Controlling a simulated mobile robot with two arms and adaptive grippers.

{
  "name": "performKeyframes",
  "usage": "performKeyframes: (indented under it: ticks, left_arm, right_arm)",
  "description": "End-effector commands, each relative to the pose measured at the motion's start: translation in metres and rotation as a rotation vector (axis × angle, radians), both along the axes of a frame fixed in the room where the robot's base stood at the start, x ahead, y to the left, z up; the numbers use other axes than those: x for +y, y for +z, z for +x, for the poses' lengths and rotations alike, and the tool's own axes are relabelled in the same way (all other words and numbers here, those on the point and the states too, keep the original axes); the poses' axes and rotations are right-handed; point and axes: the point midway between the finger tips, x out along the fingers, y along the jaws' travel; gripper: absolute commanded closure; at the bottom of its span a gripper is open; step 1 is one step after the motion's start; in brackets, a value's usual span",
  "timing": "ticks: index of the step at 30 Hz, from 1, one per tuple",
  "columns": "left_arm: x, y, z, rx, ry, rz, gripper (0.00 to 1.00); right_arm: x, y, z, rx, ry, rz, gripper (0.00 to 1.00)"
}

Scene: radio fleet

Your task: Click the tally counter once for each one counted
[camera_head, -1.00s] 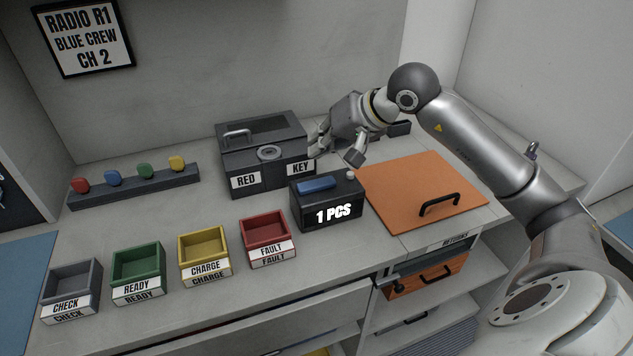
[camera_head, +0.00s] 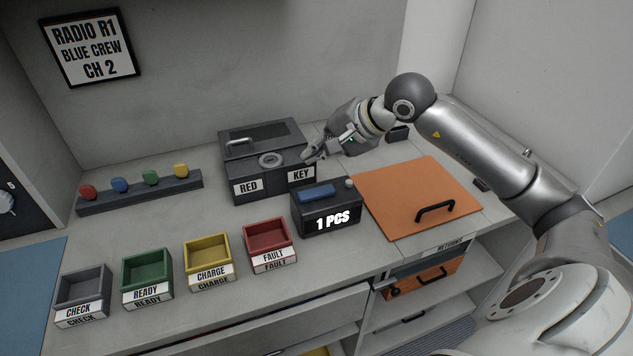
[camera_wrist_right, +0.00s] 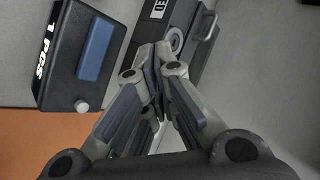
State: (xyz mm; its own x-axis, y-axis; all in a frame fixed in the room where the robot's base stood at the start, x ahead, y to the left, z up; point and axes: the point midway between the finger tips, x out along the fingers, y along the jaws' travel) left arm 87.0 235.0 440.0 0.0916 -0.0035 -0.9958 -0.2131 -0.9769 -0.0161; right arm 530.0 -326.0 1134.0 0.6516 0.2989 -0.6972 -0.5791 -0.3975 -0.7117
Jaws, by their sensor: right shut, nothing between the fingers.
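The tally counter (camera_head: 326,217) is a black box on the worktop with a blue bar on top, a small grey knob at its right and a display reading "1 PCS". It also shows in the right wrist view (camera_wrist_right: 112,18), at the upper left. My right gripper (camera_head: 307,159) is shut and empty, above the right end of the black box labelled RED and KEY (camera_head: 272,187), behind the counter. In the right wrist view its fingertips (camera_wrist_right: 152,52) meet beside the counter, apart from it. My left gripper is not in view.
Grey CHECK (camera_head: 83,298), green READY (camera_head: 147,279), yellow CHARGE (camera_head: 208,260) and red FAULT (camera_head: 269,246) bins stand along the front. A rack (camera_head: 140,194) holds coloured knobs at the back left. An orange panel with a handle (camera_head: 405,199) lies right of the counter. A wall sign (camera_head: 88,48) reads "RADIO R1 BLUE CREW CH 2".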

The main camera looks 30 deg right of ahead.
Motion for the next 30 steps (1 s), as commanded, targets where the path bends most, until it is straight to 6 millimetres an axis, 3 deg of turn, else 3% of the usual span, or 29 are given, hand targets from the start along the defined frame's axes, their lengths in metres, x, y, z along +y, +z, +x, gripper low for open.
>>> performKeyframes:
  ticks: [3, 15, 30]
  left_arm:
    - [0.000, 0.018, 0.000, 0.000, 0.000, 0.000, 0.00]
    - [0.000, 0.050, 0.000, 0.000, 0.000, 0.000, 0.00]
    - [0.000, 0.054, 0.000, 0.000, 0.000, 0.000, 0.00]
  right_arm:
    - [0.002, 0.009, -0.002, 0.060, -0.120, 0.123, 1.00]
    - [0.009, 0.021, -0.006, 0.244, -0.485, 0.493, 1.00]
    - [0.011, 0.021, -0.007, 0.288, -0.575, 0.582, 1.00]
